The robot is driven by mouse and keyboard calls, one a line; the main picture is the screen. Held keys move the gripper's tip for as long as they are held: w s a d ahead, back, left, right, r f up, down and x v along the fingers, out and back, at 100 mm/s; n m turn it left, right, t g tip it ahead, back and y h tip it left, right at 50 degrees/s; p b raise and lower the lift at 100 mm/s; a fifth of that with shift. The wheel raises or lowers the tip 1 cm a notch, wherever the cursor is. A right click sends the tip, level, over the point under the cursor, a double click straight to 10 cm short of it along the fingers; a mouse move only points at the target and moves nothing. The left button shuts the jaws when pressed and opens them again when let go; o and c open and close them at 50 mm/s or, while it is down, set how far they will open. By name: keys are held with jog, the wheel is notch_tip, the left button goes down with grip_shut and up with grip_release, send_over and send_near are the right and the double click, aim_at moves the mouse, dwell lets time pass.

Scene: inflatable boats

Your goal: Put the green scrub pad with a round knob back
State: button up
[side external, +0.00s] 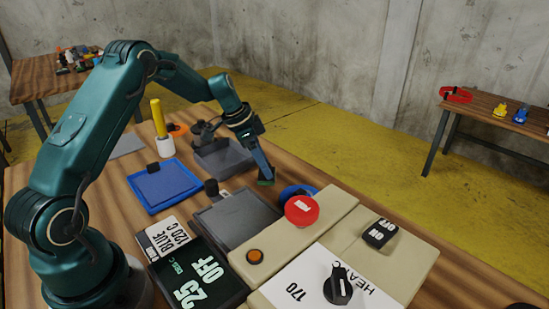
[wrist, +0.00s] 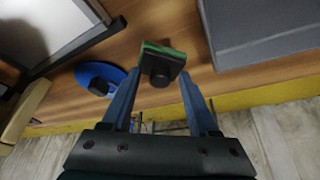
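The green scrub pad (wrist: 173,52) has a dark top and a round black knob. In the wrist view it is between and just beyond the tips of my gripper (wrist: 160,72). The two blue fingers are apart, with visible gaps on both sides of the knob. In the side external view, my gripper (side external: 264,176) points down at the pad (side external: 265,183), which is low by the wooden table. The pad is partly hidden there by the fingers. I cannot tell whether the fingertips touch its edges.
A blue disc with a black knob (wrist: 89,71) is left of the pad in the wrist view. A grey tray (side external: 240,161) stands behind the gripper. A dark plate (side external: 236,219) and a beige control box with a red button (side external: 302,211) are in front. A blue tray (side external: 143,202) is at left.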

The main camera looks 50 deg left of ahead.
jog(key=shift+r, duration=0.1)
jog(key=v, duration=1.1)
jog(key=s+d+r+n+y, duration=0.1)
jog(key=s+d+r+n, duration=0.1)
jog(key=s+d+r, duration=0.55)
jog(key=s+d+f+n, duration=0.2)
jog(key=s+d, duration=0.1)
jog(key=s, duration=0.4)
jog(key=s+d+f+n+t+y, duration=0.1)
jog(key=s+d+f+n, duration=0.1)
jog(key=s+d, duration=0.2)
jog(key=s, duration=0.3)
jog(key=shift+d+f+t, duration=0.15)
jog(key=shift+d+t, duration=0.15)
